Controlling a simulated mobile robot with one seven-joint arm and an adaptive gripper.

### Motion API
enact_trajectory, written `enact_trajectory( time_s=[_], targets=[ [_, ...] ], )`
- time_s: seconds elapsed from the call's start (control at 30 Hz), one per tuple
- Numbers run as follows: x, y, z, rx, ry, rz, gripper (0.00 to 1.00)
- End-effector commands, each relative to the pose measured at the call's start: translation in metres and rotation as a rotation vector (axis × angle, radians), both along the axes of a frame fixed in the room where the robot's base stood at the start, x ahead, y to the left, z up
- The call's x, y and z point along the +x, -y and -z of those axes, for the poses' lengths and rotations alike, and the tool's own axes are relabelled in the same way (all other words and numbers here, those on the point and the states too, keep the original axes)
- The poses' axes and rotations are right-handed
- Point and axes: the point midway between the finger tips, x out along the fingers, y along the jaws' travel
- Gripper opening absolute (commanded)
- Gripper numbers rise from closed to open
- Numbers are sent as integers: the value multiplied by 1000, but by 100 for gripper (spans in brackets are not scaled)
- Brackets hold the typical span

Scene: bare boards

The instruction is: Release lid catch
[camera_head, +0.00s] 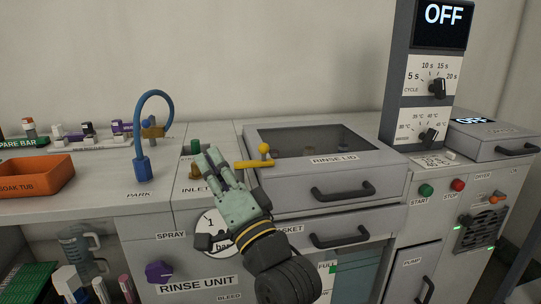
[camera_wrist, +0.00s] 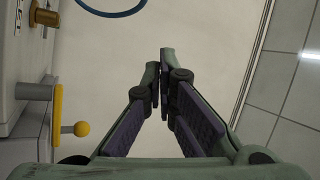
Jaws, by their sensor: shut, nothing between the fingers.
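The lid catch is a yellow lever (camera_head: 250,164) with a round yellow knob, at the left front of the rinse lid (camera_head: 371,178). The lid is down, with a dark window and a black handle. In the wrist view the yellow lever (camera_wrist: 58,125) is at the left, on a grey stub, its knob pointing right. My gripper (camera_head: 209,160) is left of the lever in the head view, in front of the inlet valves. In the wrist view my gripper (camera_wrist: 166,70) is shut and empty, with its fingertips together. It is apart from the lever there.
A blue hose (camera_head: 142,165) arches over the park spot at the left. An orange soak tub (camera_head: 32,176) stands farther left. Brass and green inlet knobs (camera_head: 195,146) sit behind my gripper. A control tower (camera_head: 419,95) stands right of the lid.

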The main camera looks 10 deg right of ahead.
Motion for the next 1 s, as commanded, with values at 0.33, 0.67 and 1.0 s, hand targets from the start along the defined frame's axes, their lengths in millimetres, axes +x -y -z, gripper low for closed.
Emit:
enact_trajectory(
  time_s=[0.33, 0.67, 1.0],
  targets=[
    [-31, 140, 60, 273, -327, 80, 0],
    [-39, 154, 69, 315, -365, 86, 0],
    [-25, 151, 64, 314, -364, 84, 0]
  ],
)
